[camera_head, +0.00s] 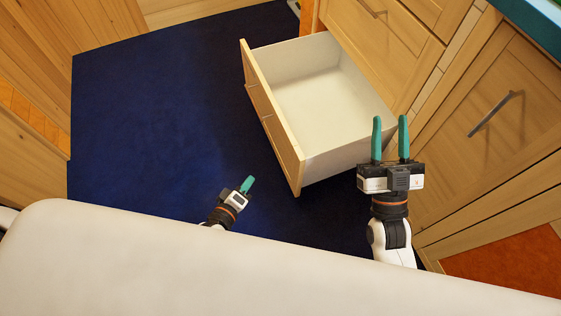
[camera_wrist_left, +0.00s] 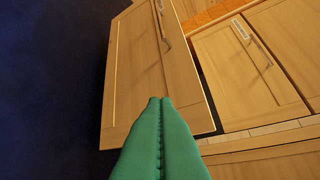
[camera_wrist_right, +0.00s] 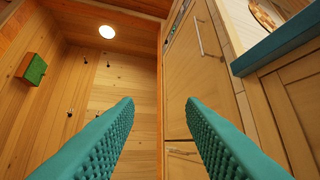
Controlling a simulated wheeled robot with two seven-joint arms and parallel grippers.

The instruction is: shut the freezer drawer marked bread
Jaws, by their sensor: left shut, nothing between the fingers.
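A wooden drawer with a white inside stands pulled out of the cabinet in the head view; its inside (camera_head: 305,95) looks empty. No bread marking is readable. The drawer front (camera_head: 272,118) faces left, and a wooden front with a metal handle shows close by in the left wrist view (camera_wrist_left: 135,75). My left gripper (camera_head: 248,184) is shut and empty, low over the floor and left of the drawer front's near end. Its fingers also show in the left wrist view (camera_wrist_left: 162,102). My right gripper (camera_head: 390,122) is open and empty, at the right of the drawer's near side.
More wooden cabinet fronts (camera_head: 500,135) with metal handles lie to the right of my right gripper. A teal-edged worktop (camera_head: 535,25) is at the top right. The dark blue floor (camera_head: 150,110) left of the drawer is clear. A white surface fills the bottom of the head view.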

